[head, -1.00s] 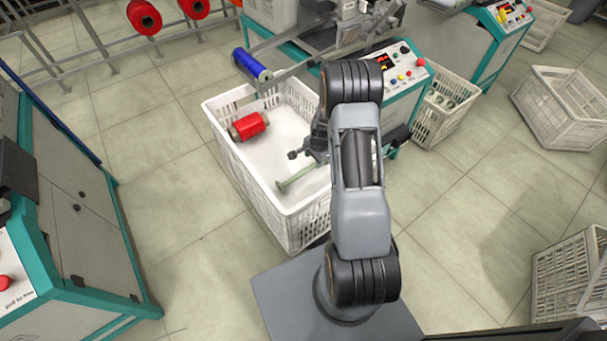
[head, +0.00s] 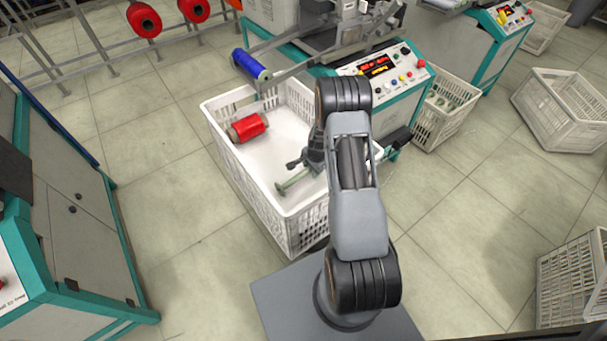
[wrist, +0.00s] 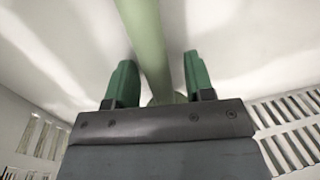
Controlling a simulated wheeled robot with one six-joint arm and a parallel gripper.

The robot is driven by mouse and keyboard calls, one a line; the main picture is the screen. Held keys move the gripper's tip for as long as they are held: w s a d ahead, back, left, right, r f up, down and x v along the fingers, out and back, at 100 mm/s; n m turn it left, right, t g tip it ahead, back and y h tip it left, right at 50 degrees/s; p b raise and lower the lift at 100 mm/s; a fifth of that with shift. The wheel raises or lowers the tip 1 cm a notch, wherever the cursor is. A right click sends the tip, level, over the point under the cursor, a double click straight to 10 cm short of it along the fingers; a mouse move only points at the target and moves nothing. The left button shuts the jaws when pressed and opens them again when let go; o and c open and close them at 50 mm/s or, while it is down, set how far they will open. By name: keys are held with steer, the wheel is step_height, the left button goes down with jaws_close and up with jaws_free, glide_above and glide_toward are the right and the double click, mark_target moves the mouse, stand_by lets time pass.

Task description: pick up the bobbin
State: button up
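A pale green empty bobbin (head: 294,182) lies on the floor of a white crate (head: 231,168), its flanged end showing in the head view. The rest of it is hidden behind my arm. In the wrist view the bobbin's tube (wrist: 146,38) runs between the two green fingers of my gripper (wrist: 160,80). The fingers are apart, with a gap on each side of the tube. In the head view my gripper is over the crate, mostly hidden by my arm.
A red wound bobbin (head: 247,128) lies in the same crate, at the left. A blue bobbin (head: 250,65) sits on the winder arms behind. The crate's slotted walls (wrist: 291,127) flank the gripper. Other crates (head: 563,108) stand at the right, with open floor between.

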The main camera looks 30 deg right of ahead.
jaws_close()
steer(key=shift+r, duration=0.15)
